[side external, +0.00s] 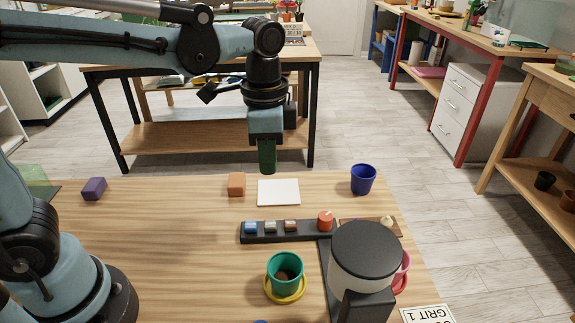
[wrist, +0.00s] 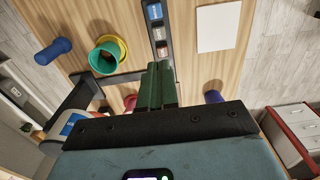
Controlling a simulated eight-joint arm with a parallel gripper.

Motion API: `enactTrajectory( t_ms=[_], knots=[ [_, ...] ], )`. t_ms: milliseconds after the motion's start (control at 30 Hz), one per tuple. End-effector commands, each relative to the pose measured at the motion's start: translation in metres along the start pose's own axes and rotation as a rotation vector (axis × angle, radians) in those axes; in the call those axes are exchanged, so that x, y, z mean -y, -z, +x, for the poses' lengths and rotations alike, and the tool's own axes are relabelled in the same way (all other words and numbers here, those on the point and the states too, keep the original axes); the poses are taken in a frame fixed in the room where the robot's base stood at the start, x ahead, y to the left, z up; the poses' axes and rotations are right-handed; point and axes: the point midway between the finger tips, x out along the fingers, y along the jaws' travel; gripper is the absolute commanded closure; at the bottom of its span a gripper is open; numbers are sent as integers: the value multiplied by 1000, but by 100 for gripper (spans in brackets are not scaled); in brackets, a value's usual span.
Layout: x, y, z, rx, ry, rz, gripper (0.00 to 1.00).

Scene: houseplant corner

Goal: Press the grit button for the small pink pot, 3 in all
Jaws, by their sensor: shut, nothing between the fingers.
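Which button is for grit I cannot read. The bar also shows at the top of the wrist view (wrist: 157,12). The pink pot (side external: 403,272) is mostly hidden behind the black-lidded dispenser (side external: 366,262). A card (side external: 428,314) at the lower right seems to read GRIT 1, upside down. My gripper (side external: 267,172) has its green fingers shut and empty, raised above the table beyond the bar; the fingers show in the wrist view (wrist: 160,68).
A green pot (side external: 286,271) stands in a yellow saucer (side external: 287,297) left of the dispenser. A white card (side external: 278,193), an orange block (side external: 236,184) and a blue pot (side external: 363,179) lie beyond the bar. A purple block (side external: 94,188) is far left. The left-middle tabletop is clear.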

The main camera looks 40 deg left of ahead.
Motion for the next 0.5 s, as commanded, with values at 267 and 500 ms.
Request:
enactTrajectory(
  t_ms=[267,500],
  knots=[
    [0,0,41,0,0,-1,100],
    [0,0,78,0,0,-1,100]
  ],
)
